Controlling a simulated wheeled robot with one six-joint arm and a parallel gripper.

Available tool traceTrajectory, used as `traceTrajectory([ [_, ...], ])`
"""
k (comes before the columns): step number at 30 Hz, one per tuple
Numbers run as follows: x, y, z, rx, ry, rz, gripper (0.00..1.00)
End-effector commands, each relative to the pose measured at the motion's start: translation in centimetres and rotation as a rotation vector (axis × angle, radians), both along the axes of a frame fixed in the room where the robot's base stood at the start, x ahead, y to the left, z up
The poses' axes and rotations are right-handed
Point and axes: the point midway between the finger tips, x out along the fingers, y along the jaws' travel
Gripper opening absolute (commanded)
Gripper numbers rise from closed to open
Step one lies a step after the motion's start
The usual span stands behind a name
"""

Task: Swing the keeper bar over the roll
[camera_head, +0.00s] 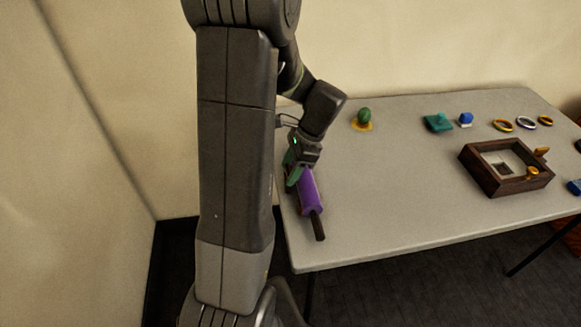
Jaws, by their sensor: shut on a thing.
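A purple roll (309,191) lies near the left end of the table, partly behind my gripper. A dark brown bar-like piece (319,227) sticks out from the roll's near end towards the table's front edge. I cannot tell whether this piece is the keeper bar or part of the roll's holder. My gripper (293,178), with green fingers, points down at the roll's far left end. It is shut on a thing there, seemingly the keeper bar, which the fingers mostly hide.
A dark wooden box (508,187) with orange knobs stands to the right. Behind are a green egg-like object on a yellow base (362,126), a teal piece (438,122), a blue block (466,119) and several rings (503,125). The middle of the table (400,190) is clear.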

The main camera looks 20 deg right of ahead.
Motion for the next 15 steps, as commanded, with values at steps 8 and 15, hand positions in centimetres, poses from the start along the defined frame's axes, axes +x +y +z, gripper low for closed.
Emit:
traceTrajectory([
  [8, 0.12, -0.19, 0.17, 0.000, 0.001, 0.130, 0.28],
  [15, 0.25, -0.42, 0.19, 0.001, 0.002, 0.341, 0.28],
])
